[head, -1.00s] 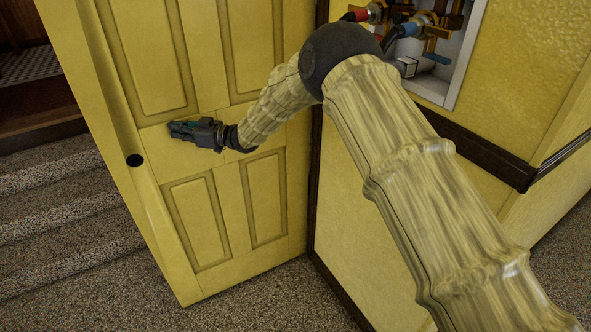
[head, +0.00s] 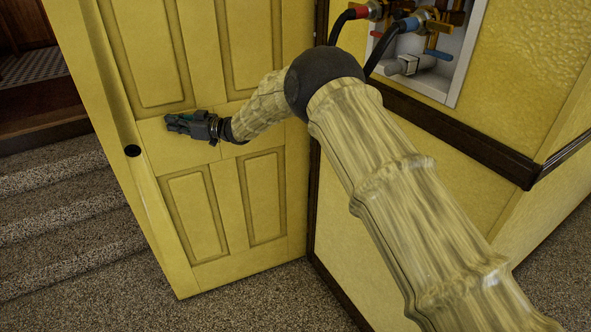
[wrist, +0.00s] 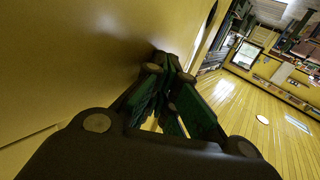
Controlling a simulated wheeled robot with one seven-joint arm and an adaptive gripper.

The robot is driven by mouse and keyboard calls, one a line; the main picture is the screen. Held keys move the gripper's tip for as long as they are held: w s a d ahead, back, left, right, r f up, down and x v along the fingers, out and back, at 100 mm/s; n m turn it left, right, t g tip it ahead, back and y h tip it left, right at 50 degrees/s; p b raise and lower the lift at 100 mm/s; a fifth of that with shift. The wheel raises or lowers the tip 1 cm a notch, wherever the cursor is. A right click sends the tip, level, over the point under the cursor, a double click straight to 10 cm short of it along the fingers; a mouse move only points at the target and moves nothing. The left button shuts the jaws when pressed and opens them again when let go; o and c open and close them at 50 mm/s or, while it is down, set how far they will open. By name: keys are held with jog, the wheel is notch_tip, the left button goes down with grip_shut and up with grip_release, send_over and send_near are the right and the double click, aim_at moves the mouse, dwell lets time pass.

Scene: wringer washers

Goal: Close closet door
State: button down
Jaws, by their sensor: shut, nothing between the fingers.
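The closet door (head: 225,180) is a yellow panelled door standing open at an angle, with its hinge side at the dark-trimmed wall on the right. A round black knob (head: 132,151) sits on its left edge. My gripper (head: 170,122) is shut and empty in front of the door's middle rail, to the right of the knob and a little above it. In the wrist view my gripper's fingers (wrist: 172,65) are together close beside the yellow door face (wrist: 60,50). I cannot tell whether they touch it.
Carpeted steps (head: 60,210) rise at the left behind the door. A recessed wall box (head: 435,45) with red and blue taps and hoses is at the upper right. Dark trim (head: 450,140) runs along the yellow wall. Carpet (head: 265,300) below the door is clear.

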jog(key=shift+w+a+b, duration=0.2)
jog(key=shift+w+a, duration=0.05)
jog(key=shift+w, duration=0.25)
jog(key=shift+w+a+b, duration=0.15)
jog(key=shift+w+a, duration=0.1)
jog(key=shift+w, duration=0.25)
jog(key=p+v, duration=0.1)
jog(key=v, duration=0.5)
jog(key=shift+p, duration=0.35)
